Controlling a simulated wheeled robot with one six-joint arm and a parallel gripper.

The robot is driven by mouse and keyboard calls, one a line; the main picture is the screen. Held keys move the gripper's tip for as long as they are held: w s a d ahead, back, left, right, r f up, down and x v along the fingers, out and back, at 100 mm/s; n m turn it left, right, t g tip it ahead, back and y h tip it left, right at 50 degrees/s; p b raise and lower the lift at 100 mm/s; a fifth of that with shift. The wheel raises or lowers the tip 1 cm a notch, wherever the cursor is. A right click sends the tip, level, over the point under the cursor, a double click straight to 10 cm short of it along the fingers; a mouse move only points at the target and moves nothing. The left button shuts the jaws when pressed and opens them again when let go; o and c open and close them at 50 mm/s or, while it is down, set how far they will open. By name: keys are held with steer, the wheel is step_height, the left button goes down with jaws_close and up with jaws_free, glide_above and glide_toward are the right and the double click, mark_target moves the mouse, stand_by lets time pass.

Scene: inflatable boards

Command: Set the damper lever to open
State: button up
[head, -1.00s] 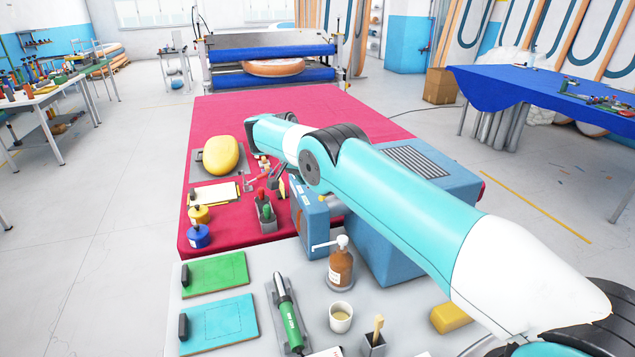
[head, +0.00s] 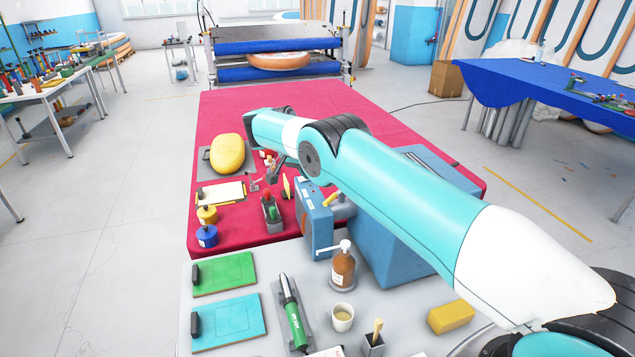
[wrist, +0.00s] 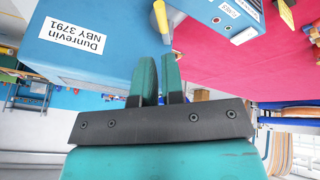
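The damper lever (wrist: 160,20) is a yellow handle in the gap between two blue housings at the top of the wrist view. It also seems to be the small yellow piece in the head view (head: 332,200), partly covered by my arm. The lever's set position cannot be read. My gripper (wrist: 157,58) has two teal fingers close together, with a thin gap and nothing seen between them. The lever is just beyond the fingertips, and I cannot tell if they touch. In the head view my gripper is mostly hidden behind my arm.
A large blue housing (wrist: 95,50) with a white name label fills the left of the wrist view. A smaller blue box (head: 317,220) stands beside it. A brown pump bottle (head: 342,268) is close in front. A tool caddy (head: 272,215) and yellow dome (head: 227,153) are left.

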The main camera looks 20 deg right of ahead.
steer(key=shift+n+t, duration=0.5)
steer(key=shift+t, duration=0.3)
steer(key=d+b, duration=0.1)
steer(key=d, duration=0.1)
steer(key=d+f+b, duration=0.1)
steer(key=d+b, duration=0.1)
steer(key=w+d+b, duration=0.1)
steer(key=d+b, duration=0.1)
steer(key=shift+d+f, duration=0.15)
steer(key=shift+d, duration=0.1)
jaws_close()
steer(key=t+y+b, duration=0.4)
steer(key=t+b, duration=0.2)
steer(key=b, duration=0.5)
glide_toward(334, 196)
steer(key=s+d, duration=0.1)
steer(key=s, duration=0.6)
steer(key=w+f+p, duration=0.5)
steer(key=w+f, duration=0.2)
steer(key=w, duration=0.3)
steer(key=shift+a+p, duration=0.3)
steer(key=shift+a, duration=0.1)
